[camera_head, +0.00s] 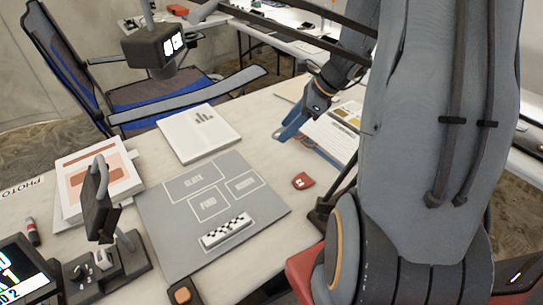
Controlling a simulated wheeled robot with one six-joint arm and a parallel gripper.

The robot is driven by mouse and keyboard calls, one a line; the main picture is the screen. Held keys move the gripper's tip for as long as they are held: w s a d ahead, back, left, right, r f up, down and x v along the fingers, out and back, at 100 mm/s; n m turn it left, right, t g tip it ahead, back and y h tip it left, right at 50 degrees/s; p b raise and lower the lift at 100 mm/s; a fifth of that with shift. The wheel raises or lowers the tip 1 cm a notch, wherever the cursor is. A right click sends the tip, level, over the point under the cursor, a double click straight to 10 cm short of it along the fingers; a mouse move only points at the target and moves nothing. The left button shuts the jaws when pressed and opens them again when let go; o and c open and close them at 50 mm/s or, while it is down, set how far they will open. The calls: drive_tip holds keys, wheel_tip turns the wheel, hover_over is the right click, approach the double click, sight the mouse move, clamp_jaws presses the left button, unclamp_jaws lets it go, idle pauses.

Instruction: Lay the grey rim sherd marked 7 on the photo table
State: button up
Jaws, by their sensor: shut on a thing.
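My gripper (314,104) reaches down over the far right part of the pale table, seen small and from behind the arm. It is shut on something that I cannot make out. Blue parts (291,126) show at its lower end; I cannot tell fingers from other things there. No grey sherd marked 7 shows clearly. The photo table (70,222) is the pale surface with a PHOTO label at its left edge. A grey mat (160,235) with outlined, lettered fields and a checkered scale bar (227,231) lies on it.
A red sherd-like piece (303,181) lies right of the mat. A white booklet (199,133), an orange-covered stack (98,180) and a dark stand (105,255) surround the mat. A boxy device (153,47) hangs above the back. A blue chair (75,85) stands behind. The mat's middle is clear.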

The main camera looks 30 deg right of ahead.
drive_tip(key=f, duration=0.3)
drive_tip(key=a+f, duration=0.1)
drive_tip(key=f, duration=0.1)
drive_tip(key=shift+w+f, duration=0.25)
drive_tip(key=shift+f, duration=2.2)
drive_tip(key=o, duration=1.2)
drive_tip(key=v, duration=1.2)
drive_tip(key=shift+w, duration=0.2)
